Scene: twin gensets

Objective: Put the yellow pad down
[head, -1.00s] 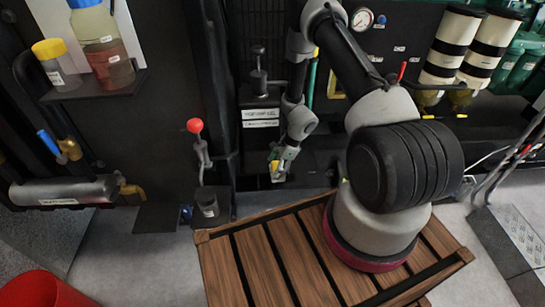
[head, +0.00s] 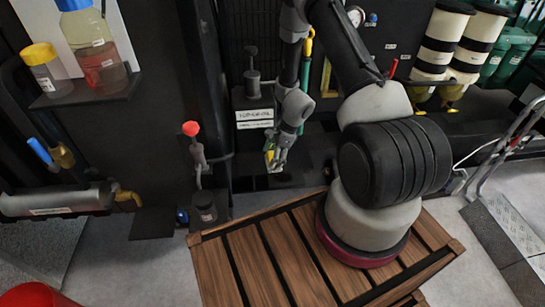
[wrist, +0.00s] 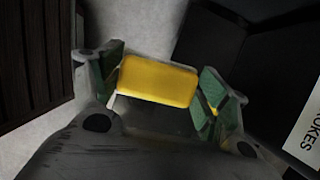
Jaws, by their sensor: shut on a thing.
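The yellow pad (wrist: 158,81) is a small rounded block between the two green-lined fingers of my gripper (wrist: 163,88) in the wrist view. The gripper is shut on it, one finger at each end. In the head view my gripper (head: 274,157) hangs low, in front of the dark machine and just beyond the slatted wooden platform. Only a small bit of yellow shows there between the fingers. I cannot tell from these views whether the pad touches a surface below.
The wooden platform (head: 247,262) lies in front. A red-knobbed lever (head: 193,140) stands left of the gripper. A labelled block (head: 254,118) is behind it. A shelf with bottles (head: 85,92) is at the left. A red bucket (head: 35,296) is at the lower left.

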